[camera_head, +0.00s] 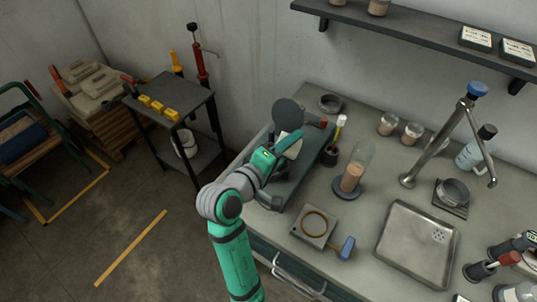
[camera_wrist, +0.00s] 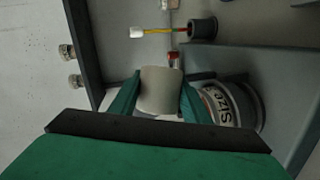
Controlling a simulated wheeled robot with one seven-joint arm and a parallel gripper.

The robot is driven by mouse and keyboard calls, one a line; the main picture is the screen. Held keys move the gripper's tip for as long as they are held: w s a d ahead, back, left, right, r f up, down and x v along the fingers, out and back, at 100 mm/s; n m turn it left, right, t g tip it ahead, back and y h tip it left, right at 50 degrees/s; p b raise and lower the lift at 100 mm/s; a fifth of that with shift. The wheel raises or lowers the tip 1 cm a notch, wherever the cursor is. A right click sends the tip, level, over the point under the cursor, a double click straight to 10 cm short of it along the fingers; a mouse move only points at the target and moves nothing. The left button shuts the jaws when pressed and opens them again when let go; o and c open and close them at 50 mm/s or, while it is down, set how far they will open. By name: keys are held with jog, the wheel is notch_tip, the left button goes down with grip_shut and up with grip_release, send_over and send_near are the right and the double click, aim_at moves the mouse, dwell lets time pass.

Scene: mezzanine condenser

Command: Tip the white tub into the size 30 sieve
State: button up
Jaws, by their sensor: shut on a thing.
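The white tub (camera_wrist: 160,90) is between the two green fingers of my gripper (camera_wrist: 158,98) in the wrist view. My gripper is shut on it. I cannot tell for sure how far the tub is tilted. A round metal sieve (camera_wrist: 238,104) with a white label reading "Size" is just right of the tub in the wrist view; its number is not readable. In the head view my gripper (camera_head: 284,149) is over the grey machine on the bench, and it mostly hides the tub and that sieve.
The grey machine (camera_head: 308,169) has a raised dark round plate (camera_head: 289,112) beside my gripper. A black cup with a white-tipped brush (camera_head: 341,121) and a glass cylinder (camera_head: 356,166) stand to its right. A metal tray (camera_head: 416,245) lies farther right.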

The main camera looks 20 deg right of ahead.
jog(key=shift+w+a, duration=0.1)
jog(key=shift+w, duration=0.1)
jog(key=shift+s, duration=0.2)
jog(key=shift+w+a+r+n, duration=0.15)
jog(key=shift+w+a+n, duration=0.1)
jog(key=shift+n, duration=0.15)
jog(key=shift+a+h, duration=0.15)
jog(key=shift+h, duration=0.15)
jog(key=shift+d+r, duration=0.1)
jog(key=shift+d, duration=0.15)
jog(key=shift+w+a+r+n+h, duration=0.1)
jog(key=shift+a+n+h, duration=0.1)
jog(key=shift+n, duration=0.2)
jog(key=shift+w+a+r+n+h, duration=0.1)
jog(key=shift+n+h, duration=0.1)
jog(key=shift+n, duration=0.2)
jog(key=shift+s+d, duration=0.1)
jog(key=shift+d, duration=0.05)
jog(key=shift+w+a, duration=0.2)
jog(key=shift+a, duration=0.05)
